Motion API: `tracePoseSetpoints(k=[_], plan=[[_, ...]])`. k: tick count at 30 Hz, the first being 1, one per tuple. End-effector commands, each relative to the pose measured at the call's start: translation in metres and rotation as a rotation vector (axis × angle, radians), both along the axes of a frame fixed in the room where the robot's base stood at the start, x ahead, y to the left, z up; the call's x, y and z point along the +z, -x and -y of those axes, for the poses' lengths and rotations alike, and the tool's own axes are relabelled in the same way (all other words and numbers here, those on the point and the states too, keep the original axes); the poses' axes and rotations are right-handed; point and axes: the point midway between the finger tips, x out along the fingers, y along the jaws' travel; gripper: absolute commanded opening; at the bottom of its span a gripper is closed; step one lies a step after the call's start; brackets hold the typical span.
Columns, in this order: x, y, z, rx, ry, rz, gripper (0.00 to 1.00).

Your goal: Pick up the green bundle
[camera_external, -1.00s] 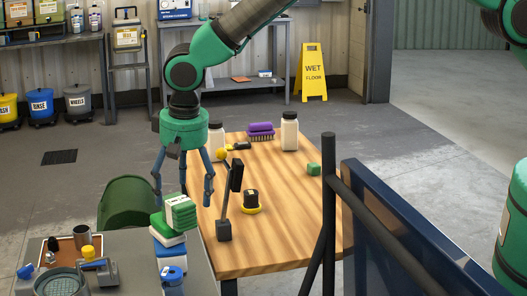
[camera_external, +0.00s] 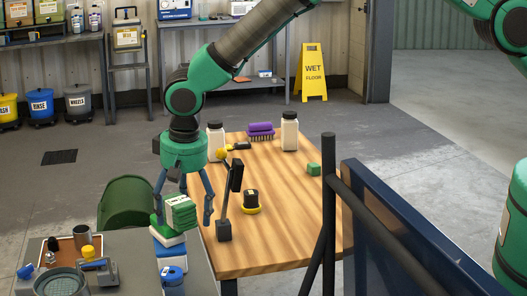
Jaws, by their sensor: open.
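The green bundle (camera_external: 181,211), a striped green and white block, lies on top of a stack with a green layer and a white box (camera_external: 168,237) at the right edge of the grey table. My gripper (camera_external: 183,216) points down with its fingers spread open. One finger shows left of the bundle and one right of it, with the bundle between them in this view. Whether the fingers touch the bundle cannot be told.
The wooden table (camera_external: 285,240) holds a black phone-like stand (camera_external: 225,229), a yellow and black round item (camera_external: 251,203), a small green block (camera_external: 313,169), white bottles (camera_external: 289,131) and a purple brush (camera_external: 260,130). A blue-lidded container (camera_external: 172,279) stands in front of the stack.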

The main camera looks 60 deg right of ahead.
Motion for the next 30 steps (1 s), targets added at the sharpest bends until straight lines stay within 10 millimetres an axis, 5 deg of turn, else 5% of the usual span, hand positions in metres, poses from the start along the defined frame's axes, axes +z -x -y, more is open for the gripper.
tracePoseSetpoints(k=[14,22,30], plan=[[0.0002,-0.0001,0.0,0.0,0.0,0.0,0.8],[0.0002,-0.0001,0.0,0.0,0.0,0.0,0.28],[0.0007,-0.0002,0.0,0.0,0.0,0.0,0.23]])
